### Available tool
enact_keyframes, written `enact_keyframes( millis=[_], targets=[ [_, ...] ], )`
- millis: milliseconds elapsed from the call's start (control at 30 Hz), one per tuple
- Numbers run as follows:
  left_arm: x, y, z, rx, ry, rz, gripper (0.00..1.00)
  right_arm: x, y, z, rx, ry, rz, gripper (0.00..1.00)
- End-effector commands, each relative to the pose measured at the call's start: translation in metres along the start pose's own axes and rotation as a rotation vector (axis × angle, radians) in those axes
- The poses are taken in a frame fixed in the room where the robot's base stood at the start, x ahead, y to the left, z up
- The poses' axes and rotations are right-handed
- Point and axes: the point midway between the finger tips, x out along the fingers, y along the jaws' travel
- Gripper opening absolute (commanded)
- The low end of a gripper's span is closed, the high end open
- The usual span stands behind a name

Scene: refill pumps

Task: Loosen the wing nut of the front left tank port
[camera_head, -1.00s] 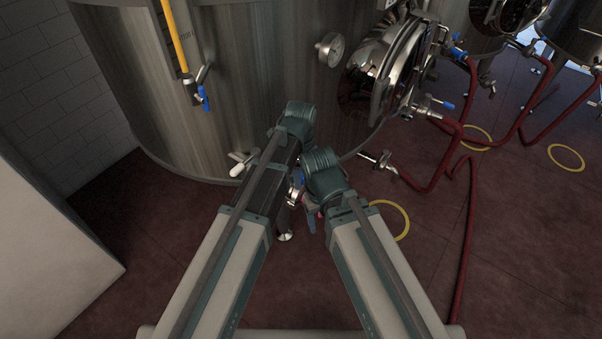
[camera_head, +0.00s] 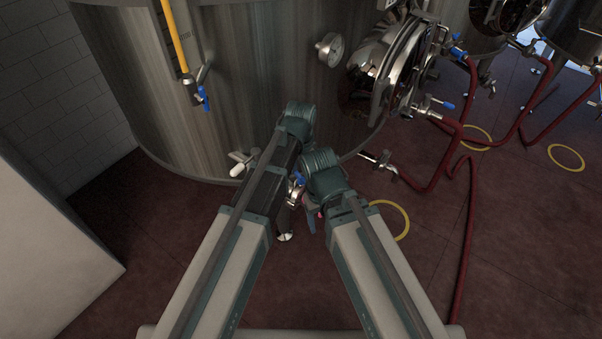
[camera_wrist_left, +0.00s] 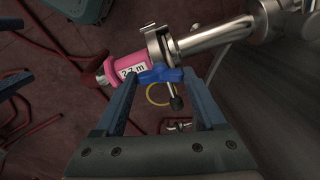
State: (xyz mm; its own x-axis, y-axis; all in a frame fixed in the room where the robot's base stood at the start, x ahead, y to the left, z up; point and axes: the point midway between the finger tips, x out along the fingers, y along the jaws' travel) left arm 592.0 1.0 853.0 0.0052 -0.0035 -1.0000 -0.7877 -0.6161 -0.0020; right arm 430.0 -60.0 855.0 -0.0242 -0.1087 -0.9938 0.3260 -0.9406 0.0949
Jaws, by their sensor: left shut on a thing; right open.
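The front left tank port shows as a steel pipe (camera_wrist_left: 215,38) in the left wrist view. A steel clamp ring (camera_wrist_left: 157,45) joins it to a pink labelled hose fitting (camera_wrist_left: 128,66). The blue wing nut (camera_wrist_left: 160,75) sits on the clamp with its threaded bolt end (camera_wrist_left: 175,98) pointing away below. My left gripper (camera_wrist_left: 159,78) is shut on the wing nut, one finger on either side. In the head view a small blue part (camera_head: 299,179) shows between my wrists. My right gripper (camera_head: 311,222) is open close below and right, mostly hidden by its own wrist.
The big steel tank (camera_head: 235,100) stands right behind my grippers. A white-handled valve (camera_head: 238,166) is at left, another valve (camera_head: 380,160) at right. Red hoses (camera_head: 470,200) run over the floor at right. A yellow ring (camera_head: 398,220) marks the floor.

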Motion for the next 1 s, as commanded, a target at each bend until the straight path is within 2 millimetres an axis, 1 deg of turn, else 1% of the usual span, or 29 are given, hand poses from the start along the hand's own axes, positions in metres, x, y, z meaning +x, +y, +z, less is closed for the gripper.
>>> enact_keyframes(
  millis=[1000],
  targets=[
    [0.0001, 0.0000, 0.0001, -0.966, 0.000, 0.000, 0.17, 0.0001, 0.0000, 0.0000, 0.000, 0.000, 0.000, 0.69]
  ],
)
